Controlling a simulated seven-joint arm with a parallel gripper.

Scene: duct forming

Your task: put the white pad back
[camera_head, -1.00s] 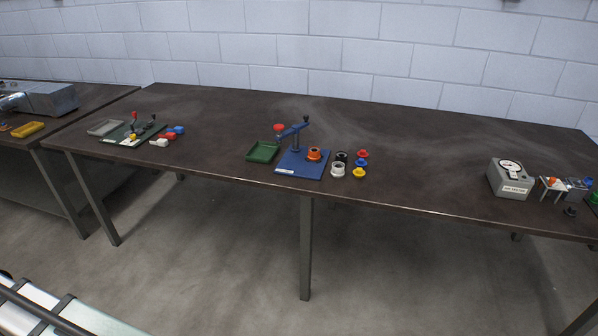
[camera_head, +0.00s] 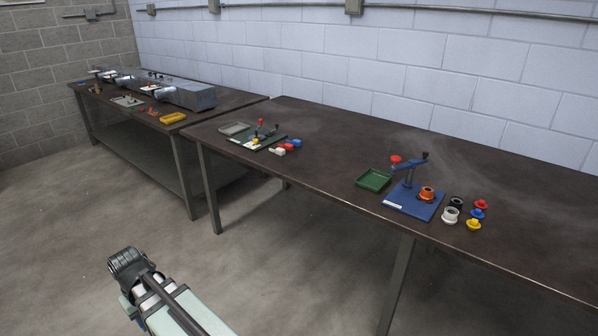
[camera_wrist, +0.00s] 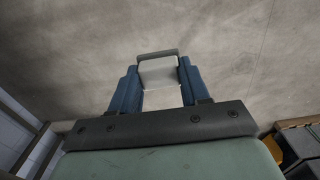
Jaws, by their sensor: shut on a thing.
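In the wrist view, my gripper (camera_wrist: 160,88) has its two blue fingers on either side of a pale block that looks like the white pad (camera_wrist: 160,98). The block has a grey bar across its far end, and its near end is hidden by the gripper body. It is held in the air, with bare concrete floor behind it. In the head view, my arm shows at the lower left, but the fingers and the held piece cannot be made out there.
A long brown table (camera_head: 330,142) carries a green fixture (camera_head: 258,138) with small white, red and blue pieces, and a blue fixture (camera_head: 413,203) beside a green tray (camera_head: 374,180). Another table at left holds a yellow tray (camera_head: 173,118) and a grey box (camera_head: 187,95). Open floor lies in front.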

